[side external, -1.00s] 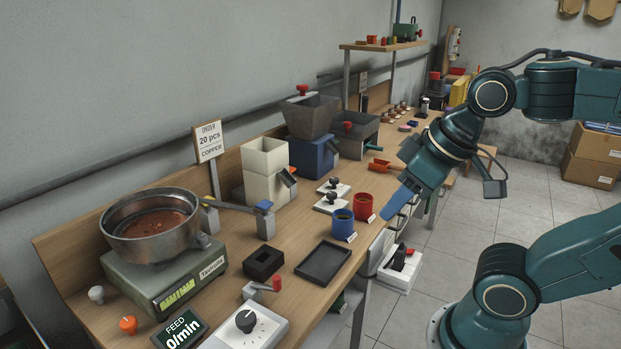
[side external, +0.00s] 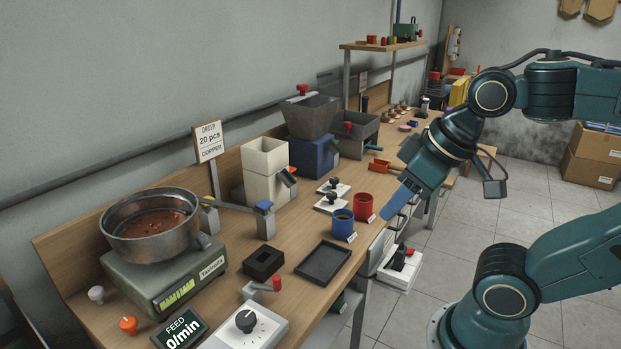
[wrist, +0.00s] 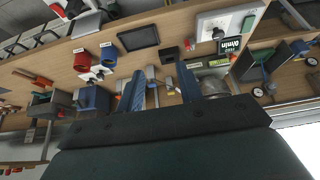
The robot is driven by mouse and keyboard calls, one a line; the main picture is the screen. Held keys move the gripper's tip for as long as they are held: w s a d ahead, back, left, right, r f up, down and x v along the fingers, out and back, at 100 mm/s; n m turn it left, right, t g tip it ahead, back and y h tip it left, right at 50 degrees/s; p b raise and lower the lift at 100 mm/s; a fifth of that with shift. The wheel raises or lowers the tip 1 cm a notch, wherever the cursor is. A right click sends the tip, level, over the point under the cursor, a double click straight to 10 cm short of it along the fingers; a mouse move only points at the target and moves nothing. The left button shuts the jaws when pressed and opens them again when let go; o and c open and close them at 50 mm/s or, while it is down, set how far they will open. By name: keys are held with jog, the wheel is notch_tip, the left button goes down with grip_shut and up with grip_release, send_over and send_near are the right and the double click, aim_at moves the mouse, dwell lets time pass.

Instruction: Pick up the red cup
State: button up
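The red cup (side external: 363,207) stands upright on the wooden bench near its front edge, with a small white label at its foot. It also shows in the wrist view (wrist: 82,62), left of the fingers. A blue cup (side external: 343,224) stands close beside it, also with a label. My gripper (side external: 390,211) is in the air to the right of the red cup in the side view, clear of it. In the wrist view its two blue fingers (wrist: 160,76) are wide apart with nothing between them.
A black tray (side external: 323,263) lies in front of the cups. White knob blocks (side external: 332,203) stand behind them, with an orange scoop (side external: 379,166) farther along. A metal bowl (side external: 150,226) with copper pieces sits on a green scale (side external: 165,285). Hoppers line the wall side.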

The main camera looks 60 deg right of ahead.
jog(key=o, duration=0.8)
jog(key=shift+o, duration=0.2)
